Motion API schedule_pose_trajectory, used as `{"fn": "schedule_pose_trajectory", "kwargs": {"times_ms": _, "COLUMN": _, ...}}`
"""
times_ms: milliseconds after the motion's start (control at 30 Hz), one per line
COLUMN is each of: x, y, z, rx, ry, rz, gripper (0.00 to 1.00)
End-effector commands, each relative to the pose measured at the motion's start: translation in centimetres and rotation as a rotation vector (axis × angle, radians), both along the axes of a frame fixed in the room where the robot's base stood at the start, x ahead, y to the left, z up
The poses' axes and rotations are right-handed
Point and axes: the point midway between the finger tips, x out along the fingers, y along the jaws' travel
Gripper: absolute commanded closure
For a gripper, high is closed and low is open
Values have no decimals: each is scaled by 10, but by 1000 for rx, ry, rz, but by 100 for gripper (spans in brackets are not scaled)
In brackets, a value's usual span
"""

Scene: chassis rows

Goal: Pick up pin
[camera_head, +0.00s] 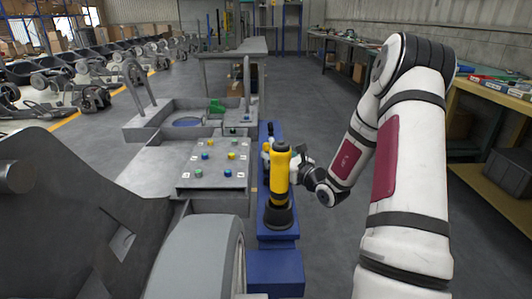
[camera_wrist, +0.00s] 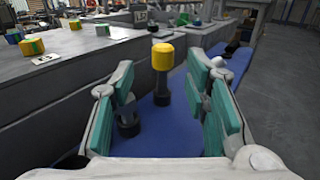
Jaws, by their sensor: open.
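The pin (camera_wrist: 163,58) has a yellow head and a dark stem and stands upright on a blue surface in the wrist view. My gripper (camera_wrist: 164,92) is open, with one teal-padded finger on each side of the pin and visible gaps to it. In the head view my gripper shows only partly, beside and behind a yellow body with a dark flared base (camera_head: 279,185) that stands on the blue strip. I cannot tell from that view where the fingertips lie.
The grey chassis plate (camera_head: 215,172) with several coloured blocks lies left of the blue strip (camera_head: 275,270); its edge runs close to my left finger in the wrist view. Dark objects (camera_wrist: 232,50) stand further along the strip. Open floor (camera_wrist: 280,90) lies to the right.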

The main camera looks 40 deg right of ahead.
Motion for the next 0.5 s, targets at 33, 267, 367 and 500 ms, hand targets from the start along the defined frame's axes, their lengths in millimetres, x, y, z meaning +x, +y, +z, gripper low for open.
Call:
{"fn": "schedule_pose_trajectory", "kwargs": {"times_ms": 33, "x": 5, "y": 0, "z": 0, "rx": -2, "ry": -2, "rz": 1, "gripper": 58}}
{"fn": "schedule_pose_trajectory", "kwargs": {"times_ms": 267, "x": 37, "y": -1, "z": 0, "rx": -2, "ry": -2, "rz": 2, "gripper": 58}}
{"fn": "schedule_pose_trajectory", "kwargs": {"times_ms": 367, "x": 47, "y": -1, "z": 1, "rx": -1, "ry": -1, "rz": 1, "gripper": 58}}
{"fn": "schedule_pose_trajectory", "kwargs": {"times_ms": 500, "x": 51, "y": -2, "z": 1, "rx": -1, "ry": -1, "rz": 0, "gripper": 58}}
